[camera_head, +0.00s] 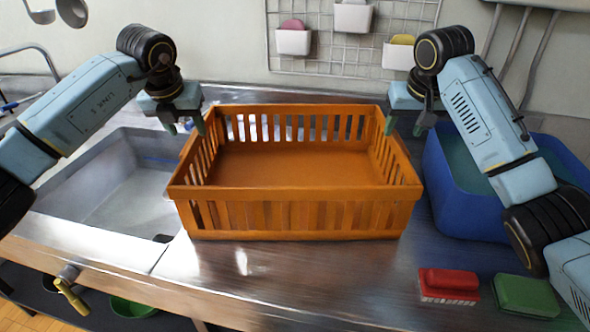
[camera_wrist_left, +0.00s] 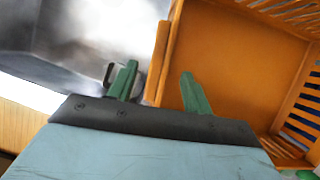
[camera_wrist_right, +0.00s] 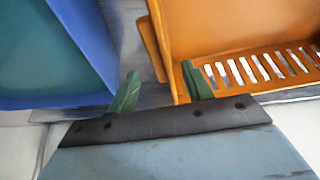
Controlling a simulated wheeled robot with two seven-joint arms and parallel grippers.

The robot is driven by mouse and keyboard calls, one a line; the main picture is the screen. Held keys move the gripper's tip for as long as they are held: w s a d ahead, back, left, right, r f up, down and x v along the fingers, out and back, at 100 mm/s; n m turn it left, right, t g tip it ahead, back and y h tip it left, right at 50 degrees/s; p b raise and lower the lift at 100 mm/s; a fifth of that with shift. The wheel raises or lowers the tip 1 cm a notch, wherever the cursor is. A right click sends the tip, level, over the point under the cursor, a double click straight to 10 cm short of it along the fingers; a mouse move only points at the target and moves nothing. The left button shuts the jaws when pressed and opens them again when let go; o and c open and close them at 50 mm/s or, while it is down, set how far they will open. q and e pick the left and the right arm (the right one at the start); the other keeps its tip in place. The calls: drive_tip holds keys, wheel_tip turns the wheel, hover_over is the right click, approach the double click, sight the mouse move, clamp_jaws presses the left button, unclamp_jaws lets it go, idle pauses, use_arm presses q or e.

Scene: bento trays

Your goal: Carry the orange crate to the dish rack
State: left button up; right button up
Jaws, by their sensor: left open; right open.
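The orange crate (camera_head: 295,222) stands empty and upright on the steel counter, just right of the sink. My left gripper (camera_head: 186,127) is open above its left side; in the left wrist view the two green fingers (camera_wrist_left: 157,88) lie on either side of the crate's side rim (camera_wrist_left: 160,58). My right gripper (camera_head: 405,126) is open at its right side; in the right wrist view its fingers (camera_wrist_right: 162,88) also appear on either side of the crate's side rim (camera_wrist_right: 158,40). Contact with the crate cannot be told. I cannot make out a dish rack in these views.
The sink (camera_head: 110,200) lies to the left. A blue tub (camera_head: 465,205) stands close to the crate's right side. A red brush or sponge (camera_head: 448,283) and a green one (camera_head: 526,296) lie at the front right. The counter (camera_head: 290,280) before the crate is clear.

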sight(192, 137)
use_arm(q)
drive_tip(key=shift+x, duration=2.25)
use_arm(e)
drive_tip(key=shift+x, duration=2.35)
use_arm(q)
clamp_jaws()
use_arm(e)
clamp_jaws()
use_arm(q)
drive_tip(key=shift+r, duration=0.1)
use_arm(e)
drive_tip(key=shift+r, duration=0.15)
